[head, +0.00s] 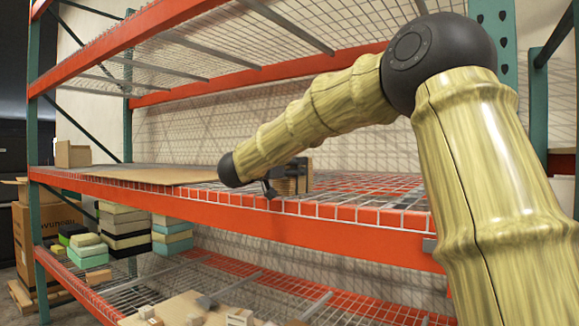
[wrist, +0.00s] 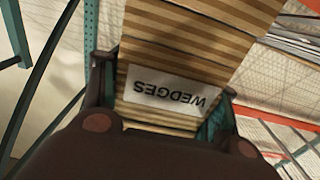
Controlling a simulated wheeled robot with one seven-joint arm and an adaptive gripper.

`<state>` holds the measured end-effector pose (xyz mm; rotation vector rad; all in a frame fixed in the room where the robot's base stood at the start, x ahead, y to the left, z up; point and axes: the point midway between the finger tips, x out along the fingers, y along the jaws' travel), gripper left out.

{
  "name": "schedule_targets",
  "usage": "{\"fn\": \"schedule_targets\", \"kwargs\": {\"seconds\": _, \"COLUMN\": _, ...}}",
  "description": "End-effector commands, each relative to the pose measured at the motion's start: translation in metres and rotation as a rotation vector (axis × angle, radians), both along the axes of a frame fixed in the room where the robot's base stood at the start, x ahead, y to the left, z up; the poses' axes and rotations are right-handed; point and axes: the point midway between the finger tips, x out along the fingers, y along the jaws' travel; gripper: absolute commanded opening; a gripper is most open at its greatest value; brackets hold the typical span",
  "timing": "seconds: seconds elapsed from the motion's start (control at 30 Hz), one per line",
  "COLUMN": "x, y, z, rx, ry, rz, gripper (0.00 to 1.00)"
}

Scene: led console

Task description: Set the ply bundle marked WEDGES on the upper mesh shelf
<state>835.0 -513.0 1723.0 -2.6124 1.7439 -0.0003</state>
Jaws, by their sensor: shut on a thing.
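The ply bundle (head: 297,180) is a stack of striped brown layers. In the wrist view the bundle (wrist: 190,50) fills the middle, and its white WEDGES label (wrist: 166,94) reads upside down. My gripper (head: 285,182) is shut on it, with a finger on either side in the wrist view (wrist: 158,100). In the head view the bundle is at the front part of the middle-height mesh shelf (head: 350,205), just behind its orange beam. I cannot tell whether its underside touches the mesh. My gripper and forearm partly hide it.
A flat brown board (head: 150,174) lies on the same shelf to the left, with a small box (head: 72,154) at its far end. Another mesh level (head: 270,25) is overhead. The lower shelf (head: 290,285) holds loose blocks. Bare mesh lies right of the bundle.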

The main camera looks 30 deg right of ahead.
Motion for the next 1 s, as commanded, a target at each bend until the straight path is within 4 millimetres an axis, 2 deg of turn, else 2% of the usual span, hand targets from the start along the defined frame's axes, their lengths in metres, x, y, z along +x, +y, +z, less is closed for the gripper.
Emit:
{"fn": "schedule_targets", "kwargs": {"seconds": 0.1, "x": 0.0, "y": 0.0, "z": 0.0, "rx": -0.001, "ry": -0.001, "rz": 0.0, "gripper": 0.16}}
{"fn": "schedule_targets", "kwargs": {"seconds": 0.13, "x": 0.0, "y": 0.0, "z": -0.001, "rx": 0.0, "ry": 0.0, "rz": 0.0, "gripper": 0.63}}
{"fn": "schedule_targets", "kwargs": {"seconds": 0.27, "x": 0.0, "y": 0.0, "z": -0.001, "rx": 0.0, "ry": 0.0, "rz": 0.0, "gripper": 0.87}}
{"fn": "schedule_targets", "kwargs": {"seconds": 0.67, "x": 0.0, "y": 0.0, "z": 0.001, "rx": 0.0, "ry": 0.0, "rz": 0.0, "gripper": 0.88}}
{"fn": "schedule_targets", "kwargs": {"seconds": 0.87, "x": -0.007, "y": 0.018, "z": -0.003, "rx": -0.001, "ry": -0.001, "rz": 0.0, "gripper": 0.88}}
{"fn": "schedule_targets", "kwargs": {"seconds": 1.0, "x": -0.017, "y": 0.042, "z": -0.004, "rx": -0.001, "ry": 0.0, "rz": 0.002, "gripper": 0.88}}
